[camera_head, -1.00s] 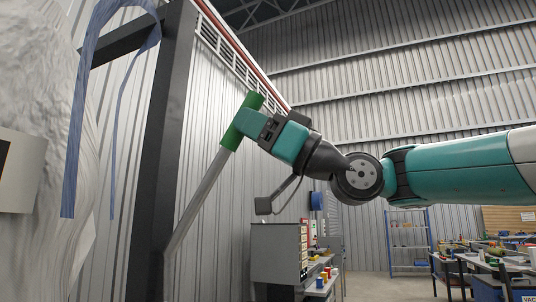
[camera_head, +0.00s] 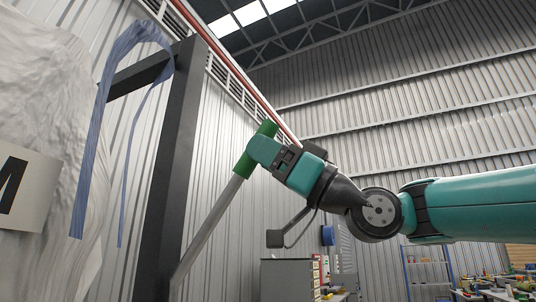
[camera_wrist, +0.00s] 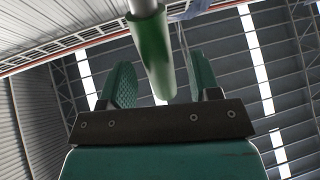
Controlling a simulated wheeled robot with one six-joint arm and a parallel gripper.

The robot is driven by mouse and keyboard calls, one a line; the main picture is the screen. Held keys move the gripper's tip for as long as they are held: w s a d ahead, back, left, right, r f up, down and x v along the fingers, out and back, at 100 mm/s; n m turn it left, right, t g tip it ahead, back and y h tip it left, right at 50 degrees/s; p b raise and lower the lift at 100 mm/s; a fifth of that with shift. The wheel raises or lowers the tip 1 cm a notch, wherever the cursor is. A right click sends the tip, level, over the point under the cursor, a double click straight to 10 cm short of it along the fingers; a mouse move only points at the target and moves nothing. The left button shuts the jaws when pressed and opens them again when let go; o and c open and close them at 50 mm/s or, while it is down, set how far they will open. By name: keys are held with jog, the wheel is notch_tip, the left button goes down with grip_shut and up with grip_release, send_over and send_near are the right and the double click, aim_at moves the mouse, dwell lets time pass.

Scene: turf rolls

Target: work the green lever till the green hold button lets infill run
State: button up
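The green lever is a grey rod (camera_head: 208,228) with a green sleeve (camera_head: 243,165) at its upper end, leaning up to the right beside a dark post. My gripper (camera_head: 262,145) is at this sleeve, with its fingers pointing up and left. In the wrist view the sleeve (camera_wrist: 153,55) runs between the two fingers (camera_wrist: 160,84), with a visible gap on each side, so my gripper looks open around it. The lever's lower end is out of view. I see no green hold button in either view.
A dark upright post (camera_head: 172,170) stands left of the lever. A whitish bulging bag (camera_head: 45,90) with a blue strap (camera_head: 98,135) and a lettered panel (camera_head: 25,188) is at the far left. A grey cabinet (camera_head: 286,279) and a blue rack (camera_head: 427,270) stand low behind my arm.

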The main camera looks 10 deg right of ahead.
jog(key=b+v, duration=1.6)
jog(key=v, duration=0.1)
jog(key=shift+d+b, duration=0.25)
jog(key=shift+b, duration=0.1)
jog(key=shift+f, duration=0.1)
